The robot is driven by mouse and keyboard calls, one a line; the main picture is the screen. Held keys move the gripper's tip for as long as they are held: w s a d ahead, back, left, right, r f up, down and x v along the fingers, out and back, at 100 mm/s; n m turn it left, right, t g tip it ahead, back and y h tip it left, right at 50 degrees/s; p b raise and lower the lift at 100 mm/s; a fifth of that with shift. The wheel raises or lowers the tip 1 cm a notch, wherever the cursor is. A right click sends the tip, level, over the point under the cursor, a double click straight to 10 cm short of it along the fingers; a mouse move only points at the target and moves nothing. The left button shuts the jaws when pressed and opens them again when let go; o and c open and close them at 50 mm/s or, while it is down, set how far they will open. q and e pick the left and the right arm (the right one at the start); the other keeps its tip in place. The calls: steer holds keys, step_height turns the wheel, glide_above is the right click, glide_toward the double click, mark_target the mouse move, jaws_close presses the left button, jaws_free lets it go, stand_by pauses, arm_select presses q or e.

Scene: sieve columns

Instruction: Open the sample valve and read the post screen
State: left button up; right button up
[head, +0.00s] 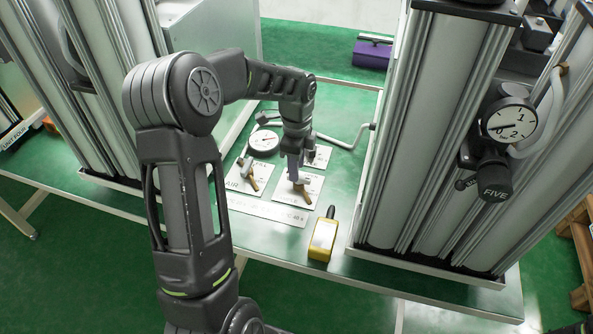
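My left arm reaches across the middle of the bench, and its gripper (295,174) points down over a white plate (310,190). A brass-coloured valve lever (301,187) on that plate shows right at the fingertips. I cannot tell whether the fingers hold it or only stand beside it. A second brass lever (252,183) is on the white plate to the left, marked AIR. A third, smaller plate (319,156) lies behind, partly hidden by the gripper. The other plate labels are too small to read, so I cannot tell which valve is the sample valve. No lit screen is recognisable. My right gripper is not seen.
A round white gauge (264,142) sits behind the plates. A yellow block-shaped device (323,240) lies at the bench's front edge. Tall metal columns (440,130) stand at right, with a large dial (511,122) above a black part marked FIVE. A purple box (372,55) is behind.

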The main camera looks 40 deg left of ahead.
arm_select(q)
steer(key=shift+f, duration=1.3)
jaws_close()
